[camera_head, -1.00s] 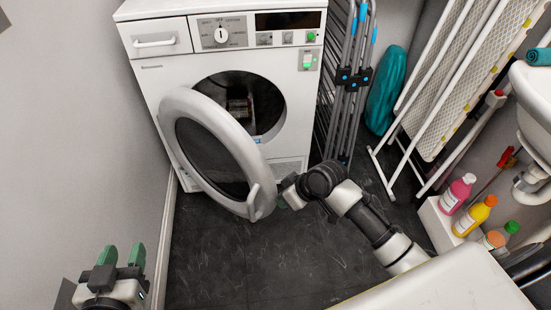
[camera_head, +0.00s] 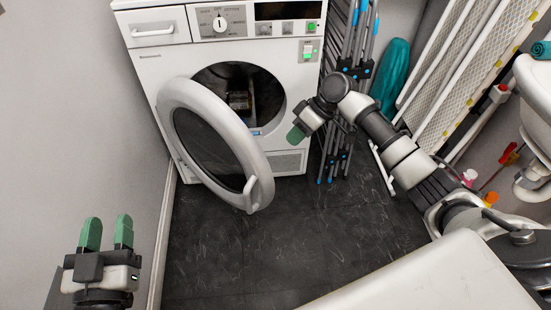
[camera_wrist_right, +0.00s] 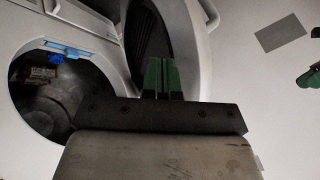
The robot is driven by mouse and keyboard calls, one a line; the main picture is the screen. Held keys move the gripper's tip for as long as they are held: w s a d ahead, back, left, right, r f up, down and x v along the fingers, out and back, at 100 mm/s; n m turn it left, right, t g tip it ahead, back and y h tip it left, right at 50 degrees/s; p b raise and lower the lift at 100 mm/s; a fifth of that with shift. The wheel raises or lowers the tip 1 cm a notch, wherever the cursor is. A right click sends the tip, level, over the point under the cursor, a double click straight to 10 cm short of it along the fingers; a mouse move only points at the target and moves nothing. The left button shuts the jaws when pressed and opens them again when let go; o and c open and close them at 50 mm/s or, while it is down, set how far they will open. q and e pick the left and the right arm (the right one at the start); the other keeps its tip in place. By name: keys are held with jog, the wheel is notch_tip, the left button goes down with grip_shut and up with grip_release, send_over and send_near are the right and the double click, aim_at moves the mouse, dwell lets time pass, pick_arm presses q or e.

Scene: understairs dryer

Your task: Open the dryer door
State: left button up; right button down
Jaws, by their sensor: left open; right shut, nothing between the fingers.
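The white dryer (camera_head: 150,67) stands against the back wall. Its round door (camera_head: 263,165) is swung well open toward the left, showing the dark drum (camera_head: 262,92). The door handle (camera_head: 252,194) is on the door's lower right rim. My right gripper (camera_head: 296,134) is shut and empty, just right of the door and in front of the opening, apart from the handle. In the right wrist view its green fingers (camera_wrist_right: 161,75) are together, with the door (camera_wrist_right: 191,50) behind them and the drum opening at left. My left gripper (camera_head: 107,233) is open and empty at lower left, near the wall.
A folded drying rack (camera_head: 348,60) and a teal ironing-board-like item (camera_head: 391,75) stand right of the dryer. White folded frames (camera_head: 470,70), a sink (camera_head: 537,95) and bottles (camera_head: 469,177) are at right. The dark floor (camera_head: 290,235) is clear.

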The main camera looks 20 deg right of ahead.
pick_arm(q)
jog(key=s+r+t+h+b, duration=0.2)
jog(key=s+r+t, duration=0.1)
jog(key=r+t, duration=0.3)
jog(key=shift+s+d+r+t+h, duration=0.15)
jog(key=shift+s+r+t+h, duration=0.15)
jog(key=shift+r+t, duration=0.1)
pick_arm(e)
jog(key=s+a+f, duration=0.1)
jog(key=a+f, duration=0.2)
jog(key=a, duration=0.3)
jog(key=shift+s+a+f, duration=0.15)
jog(key=shift+s+f, duration=0.15)
jog(key=shift+f, duration=0.05)
pick_arm(q)
jog(key=shift+w+f, duration=0.1)
